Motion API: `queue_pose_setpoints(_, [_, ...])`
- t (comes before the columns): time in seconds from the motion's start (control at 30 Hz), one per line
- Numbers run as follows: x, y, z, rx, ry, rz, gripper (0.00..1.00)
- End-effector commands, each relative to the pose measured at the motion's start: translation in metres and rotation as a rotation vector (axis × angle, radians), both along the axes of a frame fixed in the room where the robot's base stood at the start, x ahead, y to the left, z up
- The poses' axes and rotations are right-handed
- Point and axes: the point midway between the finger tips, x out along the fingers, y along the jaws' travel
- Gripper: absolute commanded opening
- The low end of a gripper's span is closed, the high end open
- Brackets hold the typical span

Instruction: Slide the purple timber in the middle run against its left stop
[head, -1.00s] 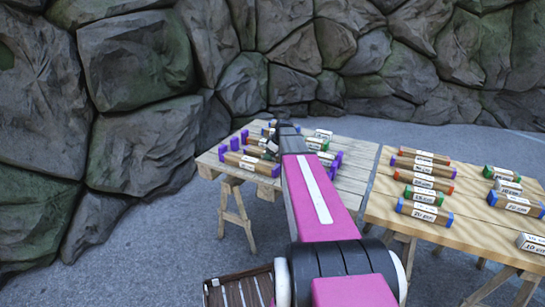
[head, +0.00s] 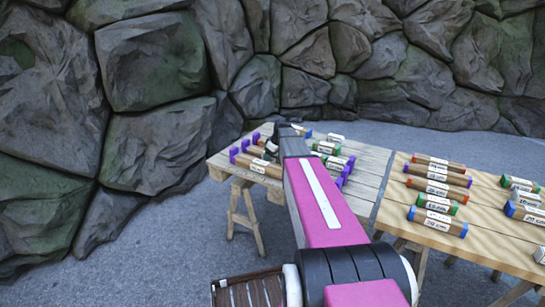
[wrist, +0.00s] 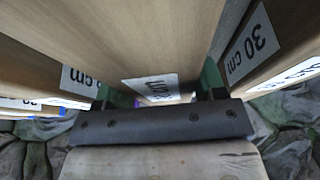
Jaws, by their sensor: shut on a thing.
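The left table (head: 222,165) carries timbers lying in runs between purple stops. Left stops (head: 245,145) and right stops (head: 347,172) show at the two ends. My gripper (head: 271,148) is down over the runs, nearer the left stops, and partly hidden by my arm. In the wrist view it is shut on a wooden timber (wrist: 150,45) with a white label, which I take to be the purple timber in the middle run. Its ends are mostly hidden, so I cannot tell its gap to the left stop. Another timber (head: 258,164) lies in the front run.
Neighbouring timbers stand close on both sides in the wrist view, one marked 30 (wrist: 255,42). A green-ended timber (head: 327,147) lies right of my arm. The right table (head: 395,190) holds several labelled timbers. A rock wall (head: 150,60) stands behind.

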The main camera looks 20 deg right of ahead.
Motion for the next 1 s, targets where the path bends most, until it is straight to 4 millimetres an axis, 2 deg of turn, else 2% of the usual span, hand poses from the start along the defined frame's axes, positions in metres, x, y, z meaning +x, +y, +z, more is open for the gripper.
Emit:
queue_pose_setpoints(0.07, [0.005, 0.004, 0.001, 0.01, -0.01, -0.001, 0.28])
queue_pose_setpoints(0.1, [0.006, 0.004, 0.001, 0.01, -0.01, -0.001, 0.67])
queue_pose_setpoints(0.2, [0.005, 0.004, 0.001, 0.008, -0.009, 0.0, 0.93])
queue_pose_setpoints(0.57, [0.001, 0.001, 0.005, 0.005, -0.006, 0.0, 0.93])
queue_pose_setpoints(0.67, [-0.002, -0.003, 0.016, 0.005, -0.007, -0.002, 0.93])
queue_pose_setpoints(1.0, [-0.019, -0.018, 0.074, 0.006, -0.008, -0.001, 0.93])
